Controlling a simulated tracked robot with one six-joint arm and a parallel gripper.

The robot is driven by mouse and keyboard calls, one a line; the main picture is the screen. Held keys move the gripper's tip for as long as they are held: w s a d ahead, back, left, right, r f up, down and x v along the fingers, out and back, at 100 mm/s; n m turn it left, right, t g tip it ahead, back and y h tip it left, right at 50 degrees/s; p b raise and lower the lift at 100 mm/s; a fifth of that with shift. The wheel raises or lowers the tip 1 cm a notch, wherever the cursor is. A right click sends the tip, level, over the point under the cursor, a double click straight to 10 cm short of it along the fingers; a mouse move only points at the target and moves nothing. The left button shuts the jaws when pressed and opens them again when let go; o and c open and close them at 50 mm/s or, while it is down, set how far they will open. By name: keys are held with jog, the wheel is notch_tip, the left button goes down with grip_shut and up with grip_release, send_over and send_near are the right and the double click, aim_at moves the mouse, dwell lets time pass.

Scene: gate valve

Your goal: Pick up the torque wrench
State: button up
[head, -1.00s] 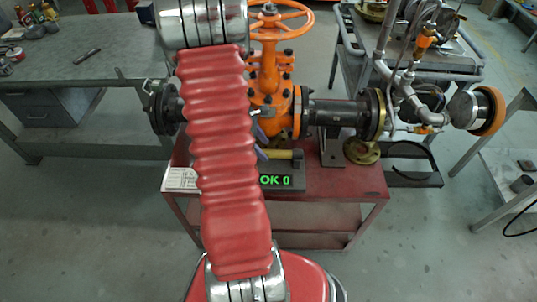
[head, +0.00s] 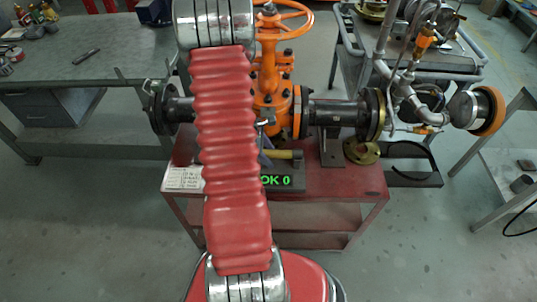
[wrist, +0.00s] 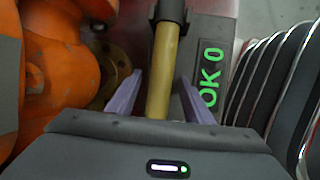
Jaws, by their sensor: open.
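A yellow rod-shaped handle with a dark collar, which I take for the torque wrench (wrist: 163,75), runs up the middle of the wrist view. In the head view the yellow handle (head: 284,154) lies at the red cart's top, partly hidden by my arm. My gripper (wrist: 160,76) has two purple fingers, set apart on either side of the handle. A gap shows between each finger and the handle. In the head view my red arm hides most of the gripper.
A display reading "OK 0" (wrist: 209,78) is close right of the handle. The orange gate valve (head: 266,85) with dark pipe flanges stands close behind and left. The red cart (head: 340,183) is below. A grey workbench (head: 100,68) is at left.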

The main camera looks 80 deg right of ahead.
jog(key=shift+c, duration=0.6)
grip_shut()
